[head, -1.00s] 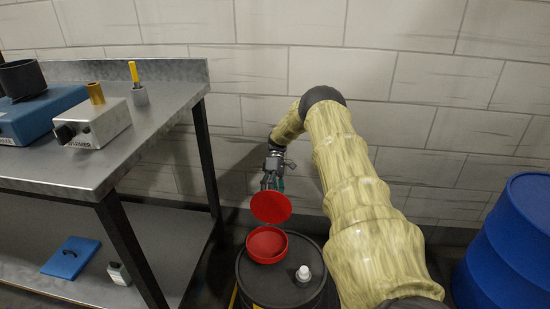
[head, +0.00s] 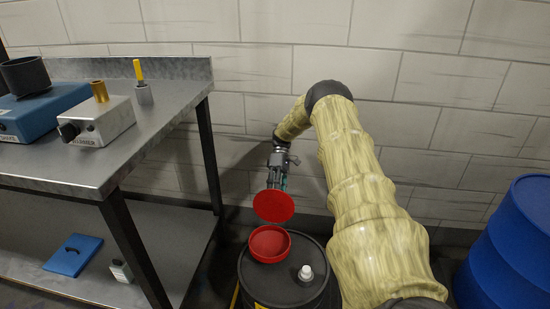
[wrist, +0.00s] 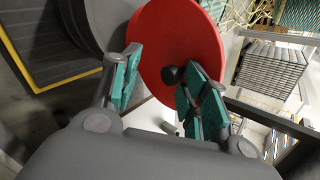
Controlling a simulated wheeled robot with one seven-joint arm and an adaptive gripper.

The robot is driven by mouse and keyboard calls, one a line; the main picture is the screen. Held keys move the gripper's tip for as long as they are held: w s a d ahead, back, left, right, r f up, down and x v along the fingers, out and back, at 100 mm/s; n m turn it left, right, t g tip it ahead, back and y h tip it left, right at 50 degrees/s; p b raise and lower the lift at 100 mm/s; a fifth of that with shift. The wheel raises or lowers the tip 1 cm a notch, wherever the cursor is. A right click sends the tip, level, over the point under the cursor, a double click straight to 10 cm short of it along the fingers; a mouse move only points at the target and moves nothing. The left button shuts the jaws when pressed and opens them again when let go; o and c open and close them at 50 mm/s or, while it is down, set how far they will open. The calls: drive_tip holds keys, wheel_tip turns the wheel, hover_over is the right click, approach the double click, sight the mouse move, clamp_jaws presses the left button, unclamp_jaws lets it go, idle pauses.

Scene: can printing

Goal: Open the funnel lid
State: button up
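The red funnel (head: 270,258) sits on top of a black drum (head: 262,286). Its round red lid (head: 273,206) is raised, tilted steeply up above the funnel's back edge. My gripper (head: 277,184) is behind the lid, partly hidden by it in the head view. In the wrist view the lid (wrist: 178,35) stands just beyond my gripper (wrist: 158,92), with a black knob (wrist: 172,75) on its face. The teal-padded fingers are spread apart. The knob lies between them, close to the right finger; I cannot tell if they touch.
A white cap (head: 305,273) stands on the drum's top beside the funnel. A metal workbench (head: 150,128) with devices is on the left. A blue drum (head: 514,245) stands at the right. The tiled wall (head: 400,70) is behind.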

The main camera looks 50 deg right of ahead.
wheel_tip(320, 180, up, 9)
drive_tip(key=shift+w, duration=0.15)
idle(0.4)
